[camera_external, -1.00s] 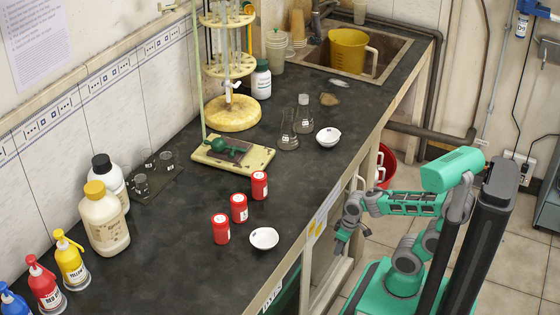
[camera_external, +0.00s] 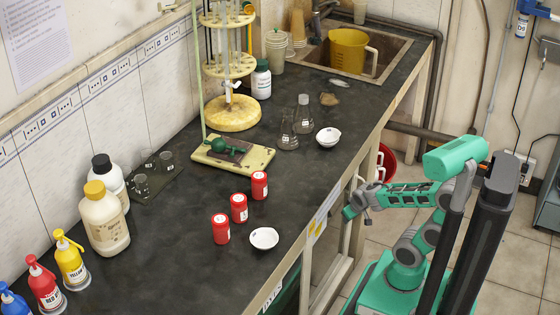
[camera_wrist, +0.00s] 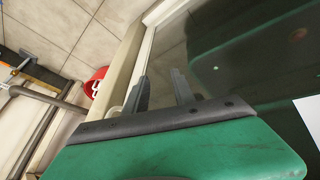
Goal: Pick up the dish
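A small white dish (camera_external: 264,238) sits on the dark bench near its front edge, right of the red containers. A second white dish (camera_external: 328,137) stands farther back, next to the glass flasks. My gripper (camera_external: 352,212) is off the bench's front side, to the right of both dishes and touching neither. In the wrist view my gripper (camera_wrist: 162,88) shows two dark fingers standing apart with nothing between them. No dish shows in the wrist view.
Several red containers (camera_external: 239,208) stand left of the near dish. Glass flasks (camera_external: 288,135) stand beside the far dish. A red bucket (camera_external: 385,165) is on the floor beyond the bench. The bench between the two dishes is mostly clear.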

